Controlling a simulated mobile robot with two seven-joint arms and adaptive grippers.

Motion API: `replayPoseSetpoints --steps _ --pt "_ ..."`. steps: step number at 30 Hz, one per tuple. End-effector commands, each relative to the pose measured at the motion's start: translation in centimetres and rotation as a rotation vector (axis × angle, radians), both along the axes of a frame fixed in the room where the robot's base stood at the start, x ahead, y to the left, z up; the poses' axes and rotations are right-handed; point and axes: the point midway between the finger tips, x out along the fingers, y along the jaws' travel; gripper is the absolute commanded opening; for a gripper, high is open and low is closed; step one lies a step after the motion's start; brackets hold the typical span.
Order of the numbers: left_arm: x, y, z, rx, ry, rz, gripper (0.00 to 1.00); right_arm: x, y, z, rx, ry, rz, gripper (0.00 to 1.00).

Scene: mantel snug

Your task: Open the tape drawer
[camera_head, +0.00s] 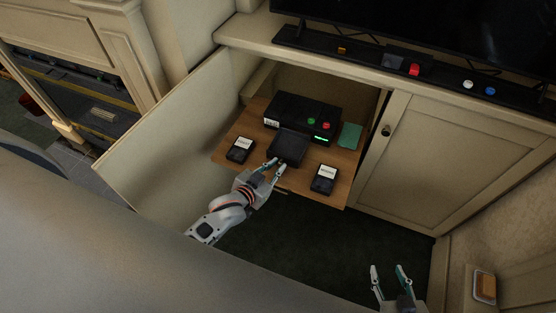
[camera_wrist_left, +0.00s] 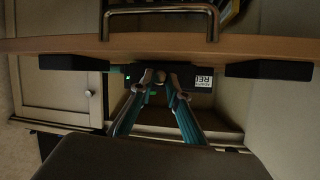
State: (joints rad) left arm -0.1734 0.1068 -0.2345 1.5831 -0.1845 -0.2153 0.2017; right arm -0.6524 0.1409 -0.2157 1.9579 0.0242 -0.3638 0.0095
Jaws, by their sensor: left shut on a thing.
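The black tape player (camera_head: 305,112) stands on a wooden pull-out shelf inside the open cabinet, with a green and a red button on top and a green lit display. A dark, square tape drawer (camera_head: 288,147) sticks out from its front. My left gripper (camera_head: 275,165) is at the drawer's front edge, shut on it. In the left wrist view, its fingertips (camera_wrist_left: 160,77) meet in front of the player (camera_wrist_left: 200,82); the exact grip spot is too small to tell. My right gripper (camera_head: 390,270) is open and empty, low at the right, away from the shelf.
Two black cassettes with white labels, one left (camera_head: 240,149) and one right (camera_head: 324,179), flank the drawer on the shelf (camera_head: 222,158). A green card (camera_head: 350,136) lies right. The left cabinet door (camera_head: 165,135) stands open; the right door (camera_head: 415,155) is closed.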

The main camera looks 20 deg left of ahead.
Motion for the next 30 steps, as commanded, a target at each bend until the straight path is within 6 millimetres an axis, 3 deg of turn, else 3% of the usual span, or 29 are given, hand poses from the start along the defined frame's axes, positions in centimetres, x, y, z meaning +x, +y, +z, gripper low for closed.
replayPoseSetpoints --steps 5,6,8,20,26,30 --pt "0.0 0.0 -0.1 0.001 0.002 -0.001 0.0 0.1 -0.1 -0.2 -0.002 0.001 -0.002 0.4" --pt "0.0 0.0 -0.1 0.001 0.002 -0.001 0.18 0.1 -0.1 -0.2 -0.002 0.001 -0.002 0.4" --pt "0.0 0.0 -0.1 0.001 0.002 -0.001 0.33 0.1 -0.1 -0.2 -0.002 0.001 -0.003 0.4" --pt "-0.2 0.1 0.0 0.001 0.0 0.0 0.33 0.5 -0.3 0.3 -0.005 -0.007 -0.003 0.4" --pt "-2.7 0.5 1.0 0.0 0.001 -0.001 0.33 0.4 -0.2 0.2 -0.004 -0.006 -0.003 0.4" --pt "-5.4 1.0 2.0 0.001 0.003 -0.001 0.33 0.3 -0.2 0.2 -0.004 -0.006 -0.002 0.4"
